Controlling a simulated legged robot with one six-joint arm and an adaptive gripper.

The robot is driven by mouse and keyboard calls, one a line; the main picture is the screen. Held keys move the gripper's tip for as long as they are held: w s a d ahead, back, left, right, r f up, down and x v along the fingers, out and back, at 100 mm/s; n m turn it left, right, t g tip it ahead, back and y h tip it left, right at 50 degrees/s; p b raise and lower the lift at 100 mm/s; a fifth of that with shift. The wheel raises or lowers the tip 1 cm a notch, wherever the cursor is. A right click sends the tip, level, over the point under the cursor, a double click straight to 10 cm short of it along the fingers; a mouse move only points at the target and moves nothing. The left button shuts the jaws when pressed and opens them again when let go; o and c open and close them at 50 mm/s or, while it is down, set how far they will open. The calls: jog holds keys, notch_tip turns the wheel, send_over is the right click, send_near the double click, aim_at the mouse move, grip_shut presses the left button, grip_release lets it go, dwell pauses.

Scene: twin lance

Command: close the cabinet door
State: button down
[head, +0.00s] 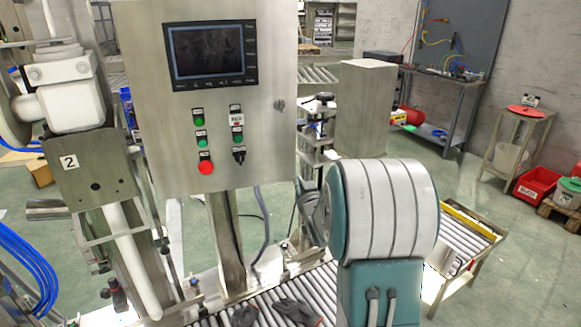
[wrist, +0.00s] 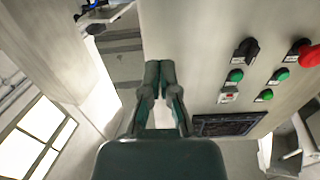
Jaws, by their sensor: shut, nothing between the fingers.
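The cabinet is a grey metal box on a post. Its front door (head: 262,150) carries a dark screen, green buttons, a red knob and a small lock near the right edge. In the wrist view the door (wrist: 190,50) appears turned over, with the screen below and the buttons at right. My gripper (wrist: 159,68) is shut and empty, its fingertips together, seen against the door's edge side. I cannot tell whether it touches. In the head view my teal and grey arm stands right of the cabinet and mostly hides the gripper. How far the door stands ajar is unclear.
A roller conveyor (head: 262,304) with dark gloves (head: 297,310) runs below the cabinet. A grey box (head: 366,100) stands behind at right. A machine marked 2 (head: 92,170) is at left. Open floor lies farther right, before a workbench (head: 452,80) and red bins (head: 537,184).

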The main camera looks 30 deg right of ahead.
aim_at(288, 163)
jog(key=x, duration=0.9)
jog(key=shift+w+d, duration=0.15)
jog(key=shift+w, duration=0.05)
